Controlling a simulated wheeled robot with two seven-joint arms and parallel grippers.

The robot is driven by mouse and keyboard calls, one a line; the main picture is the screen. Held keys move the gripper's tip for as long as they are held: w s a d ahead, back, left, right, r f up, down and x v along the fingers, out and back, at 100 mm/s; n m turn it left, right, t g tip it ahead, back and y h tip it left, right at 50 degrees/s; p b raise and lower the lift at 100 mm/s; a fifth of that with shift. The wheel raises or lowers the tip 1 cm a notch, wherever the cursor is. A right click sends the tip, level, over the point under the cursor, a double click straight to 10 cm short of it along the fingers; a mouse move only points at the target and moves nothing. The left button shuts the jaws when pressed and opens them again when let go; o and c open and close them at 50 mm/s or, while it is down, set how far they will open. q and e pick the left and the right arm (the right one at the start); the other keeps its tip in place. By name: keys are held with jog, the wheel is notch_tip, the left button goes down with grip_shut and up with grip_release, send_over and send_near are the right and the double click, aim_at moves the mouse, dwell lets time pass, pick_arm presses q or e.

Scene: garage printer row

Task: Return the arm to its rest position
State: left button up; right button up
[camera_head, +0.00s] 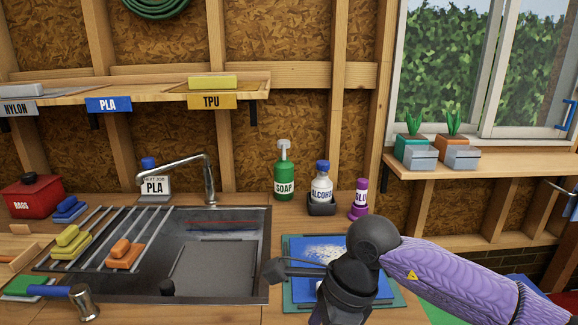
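My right arm comes in from the right in a purple sleeve (455,280). Its black wrist bends down over the blue plate (312,255) beside the sink, hiding part of that plate. The fingertips of my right gripper cannot be made out at the bottom edge, so I cannot tell whether it is open or shut. A small dark grey block on thin rods juts left from the wrist, over the sink's right rim. My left arm and gripper do not show.
The sink (262,240) holds a rack with yellow and orange blocks (124,255). A green soap bottle (284,178), alcohol bottle (321,185) and purple glue bottle (359,203) stand behind the plate. A hammer (82,302) lies front left. A window sill (500,170) holds potted plants.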

jog(key=s+a+r+m+g+y, duration=0.1)
jog(key=s+a+y, duration=0.15)
jog(key=a, duration=0.25)
jog(key=s+a+r+y, duration=0.1)
jog(key=s+a+y, duration=0.1)
jog(key=a+y, duration=0.2)
jog(key=a+r+m+t+y, duration=0.4)
jog(key=r+m+t+y, duration=0.3)
jog(key=r+m+y, duration=0.4)
jog(key=w+d+m+t+h, duration=0.4)
jog(key=d+m+t, duration=0.2)
jog(key=m+t, duration=0.7)
jog(key=d+f+m+g+h, duration=0.2)
jog(key=d+f+m+h, duration=1.05)
jog(key=m, duration=0.65)
jog(key=s+d+f+m+g+h, duration=0.2)
jog(key=s+f+m+g, duration=0.2)
jog(key=s+f+g, duration=0.5)
jog(key=s+d+f+m+g+h, duration=0.3)
jog(key=s+f+m+g, duration=0.3)
jog(key=s, duration=0.5)
notch_tip(320, 180, down, 18)
jog(key=s+n, duration=0.2)
jog(key=s+d+f+g, duration=0.1)
jog(key=s+d+f, duration=0.2)
jog(key=s+f, duration=0.7)
jog(key=s, duration=0.4)
jog(key=shift+s+d+f, duration=0.15)
jog(key=shift+d+f, duration=0.05)
jog(key=shift+f, duration=0.15)
